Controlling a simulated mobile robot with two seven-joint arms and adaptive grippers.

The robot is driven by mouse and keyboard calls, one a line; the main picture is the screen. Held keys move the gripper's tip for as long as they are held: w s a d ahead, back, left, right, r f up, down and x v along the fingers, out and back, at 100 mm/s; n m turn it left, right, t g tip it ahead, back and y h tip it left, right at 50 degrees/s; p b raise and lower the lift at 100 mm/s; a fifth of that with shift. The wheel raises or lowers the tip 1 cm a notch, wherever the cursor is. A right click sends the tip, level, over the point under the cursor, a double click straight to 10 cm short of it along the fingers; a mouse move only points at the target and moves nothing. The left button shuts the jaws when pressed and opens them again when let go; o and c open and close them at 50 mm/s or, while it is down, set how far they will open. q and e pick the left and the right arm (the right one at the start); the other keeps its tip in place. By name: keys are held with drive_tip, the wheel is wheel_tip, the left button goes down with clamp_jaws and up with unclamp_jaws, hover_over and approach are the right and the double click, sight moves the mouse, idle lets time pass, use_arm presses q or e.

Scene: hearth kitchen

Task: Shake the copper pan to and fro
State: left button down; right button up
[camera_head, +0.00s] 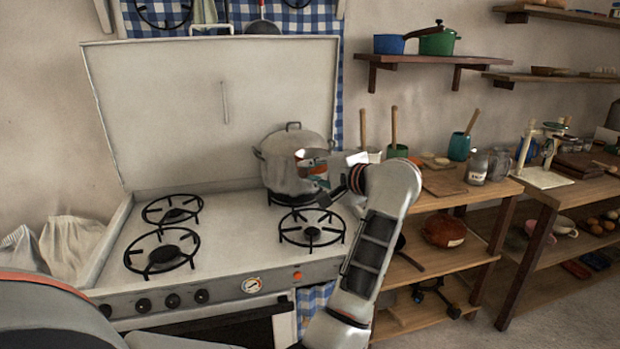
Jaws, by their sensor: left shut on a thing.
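The copper pan (311,161) appears as a small, shiny, copper-coloured pan in front of the large lidded pot, over the right back part of the stove. My left gripper (333,188) is just right of and below it, shut on the copper pan. My own wrist and the gripper body hide the grip and most of the handle. I cannot tell whether the pan touches the stove or the pot. My right gripper is not in view.
The large grey pot (283,175) stands on the back right burner. The front right burner (312,231) and both left burners (164,252) are empty. The raised stove lid (190,110) stands behind. A wooden side table (470,190) with jars is on the right.

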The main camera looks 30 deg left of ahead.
use_arm(q)
drive_tip(key=shift+r, duration=0.15)
wheel_tip(320, 180, up, 3)
drive_tip(key=shift+f, duration=0.1)
idle(0.5)
drive_tip(key=shift+s, duration=0.2)
idle(1.4)
